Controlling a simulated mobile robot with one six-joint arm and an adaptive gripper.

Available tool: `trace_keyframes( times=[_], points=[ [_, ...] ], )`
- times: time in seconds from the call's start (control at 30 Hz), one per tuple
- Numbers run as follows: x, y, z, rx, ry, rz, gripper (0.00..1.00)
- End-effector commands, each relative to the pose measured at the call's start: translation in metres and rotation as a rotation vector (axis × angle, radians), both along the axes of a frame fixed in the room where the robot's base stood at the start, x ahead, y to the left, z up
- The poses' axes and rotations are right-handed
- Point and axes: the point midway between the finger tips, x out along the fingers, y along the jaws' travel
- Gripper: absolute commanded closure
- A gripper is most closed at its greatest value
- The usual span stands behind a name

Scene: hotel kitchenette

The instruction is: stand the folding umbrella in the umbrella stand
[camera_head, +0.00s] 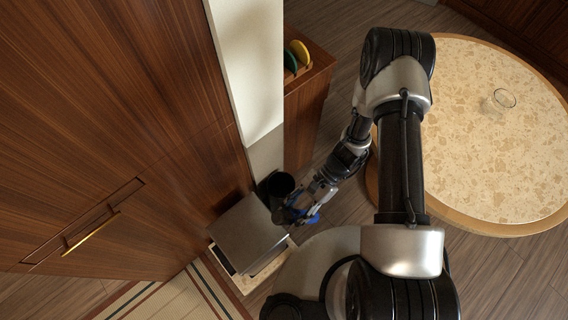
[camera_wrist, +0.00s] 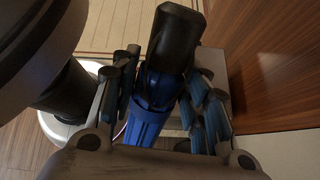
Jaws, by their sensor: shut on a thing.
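The folding umbrella (camera_wrist: 150,115) has a blue body and a black handle (camera_wrist: 178,35) at the top of the wrist view. My gripper (camera_wrist: 170,100) is shut around its blue part, with a finger on each side. In the head view, my gripper (camera_head: 294,212) is low by the cabinet, and some blue of the umbrella (camera_head: 313,219) shows beside it. A dark round container (camera_head: 277,184), which looks like the umbrella stand, is just up and left of the gripper. I cannot make out its opening clearly, and the umbrella's lower end is hidden.
A grey box (camera_head: 247,240) stands close left of the gripper, against the wooden cabinet (camera_head: 130,120). A round speckled table (camera_head: 490,150) with a clear glass (camera_head: 504,98) is at right. A striped rug (camera_head: 165,296) lies at lower left. A wooden counter (camera_head: 303,110) stands above the container.

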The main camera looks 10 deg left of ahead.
Motion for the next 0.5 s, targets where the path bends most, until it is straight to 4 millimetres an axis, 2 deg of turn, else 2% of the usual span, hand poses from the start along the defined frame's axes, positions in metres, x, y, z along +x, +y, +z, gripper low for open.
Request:
trace_keyframes(
  times=[0.03, 0.1, 0.23, 0.37, 0.5],
  points=[
    [0.007, 0.019, -0.012, 0.069, 0.035, -0.088, 0.96],
    [0.025, 0.044, -0.021, 0.173, 0.066, -0.221, 0.96],
    [0.074, 0.076, -0.039, 0.363, 0.077, -0.491, 0.96],
    [0.127, 0.082, -0.059, 0.516, 0.035, -0.753, 0.96],
    [0.17, 0.07, -0.076, 0.622, -0.032, -0.973, 0.96]
  ],
)
